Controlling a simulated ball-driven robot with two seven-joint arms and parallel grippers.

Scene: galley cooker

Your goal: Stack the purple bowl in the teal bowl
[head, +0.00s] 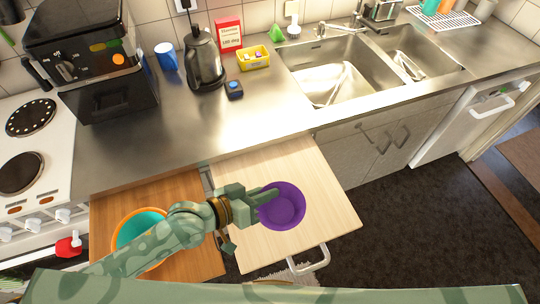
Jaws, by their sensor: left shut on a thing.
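The purple bowl (284,206) is upright over the pale wooden board or drawer front area below the counter edge. My left gripper (266,197) is shut on the bowl's left rim. I cannot tell whether the bowl touches the pale surface. The teal bowl (136,225) shows as a teal inside within an orange rim, on the brown wooden surface (107,212) to the left. My left forearm covers its lower right part. My right gripper is not in view.
The pale surface (318,197) has free room right of the purple bowl. Behind stand a kettle (204,62), a blue mug (167,57), a yellow tub (253,58) and a red box (229,34). The cooker (36,150) is left, the sink (328,72) right.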

